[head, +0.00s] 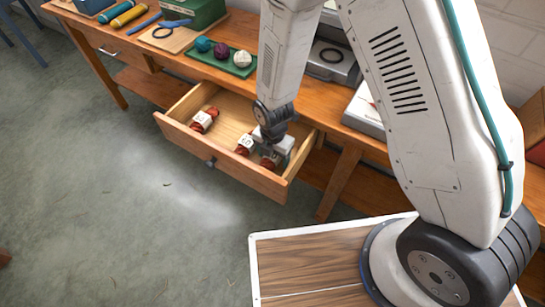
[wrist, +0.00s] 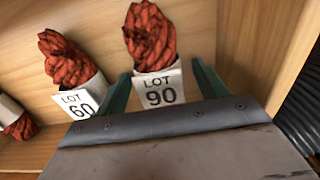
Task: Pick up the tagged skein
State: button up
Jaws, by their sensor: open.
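Three red wool skeins with white paper bands lie in the open drawer. In the wrist view, one skein (wrist: 151,35) carries a tag reading LOT 90, and the one to its left (wrist: 66,62) carries a tag reading LOT 60. A third skein (wrist: 20,126) is cut off at the left edge, its tag not readable there. My gripper (wrist: 161,72) is open, with its green fingers on either side of the LOT 90 band; contact cannot be told. In the head view my gripper (head: 274,148) is over the rightmost skein (head: 269,162), partly hiding it.
The wooden drawer (head: 225,171) is pulled out from the workbench (head: 225,77), its walls close around the skeins. The drawer's right wall is near my gripper. On the bench are a green mat (head: 222,66) with yarn balls, and a grey device (head: 333,64).

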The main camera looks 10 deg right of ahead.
jog(key=c, duration=1.1)
jog(key=shift+o, duration=0.2)
